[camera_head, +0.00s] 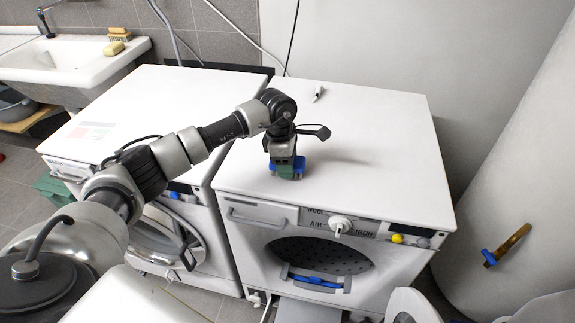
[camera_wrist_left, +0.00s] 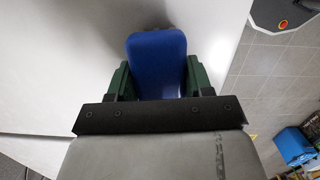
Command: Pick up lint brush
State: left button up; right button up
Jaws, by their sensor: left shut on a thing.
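The lint brush shows as a blue, rounded pad (camera_wrist_left: 157,62) in the left wrist view. My left gripper (camera_head: 287,170) is above the front part of the right-hand machine's white top. Its green fingers (camera_wrist_left: 157,82) are shut on the brush, one on each side. In the head view only small blue parts of the brush (camera_head: 300,163) show around the fingers. I cannot tell whether the brush still touches the white top. The rest of the brush is hidden by the gripper. My right gripper is not in view.
The right-hand washing machine (camera_head: 390,150) has a mostly bare top with a small white item (camera_head: 318,93) at the back. Another white machine (camera_head: 150,95) stands to its left. A sink (camera_head: 75,65) with sponges is at the far left. A pale wall rises behind.

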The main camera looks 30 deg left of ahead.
pick_arm(q)
jog(key=shift+c, duration=0.6)
jog(key=shift+r+p, duration=0.25)
jog(key=shift+p, duration=0.05)
jog(key=shift+r, duration=0.25)
jog(key=r, duration=0.2)
jog(key=s+r+b, duration=0.1)
jog(key=r, duration=0.1)
jog(key=shift+s+a, duration=0.1)
jog(key=shift+a, duration=0.05)
jog(key=s+a+r+b, duration=0.1)
jog(key=s+r, duration=0.5)
jog(key=s, duration=0.4)
jog(key=shift+s+r, duration=0.2)
jog(key=shift+r, duration=0.05)
jog(key=shift+a, duration=0.1)
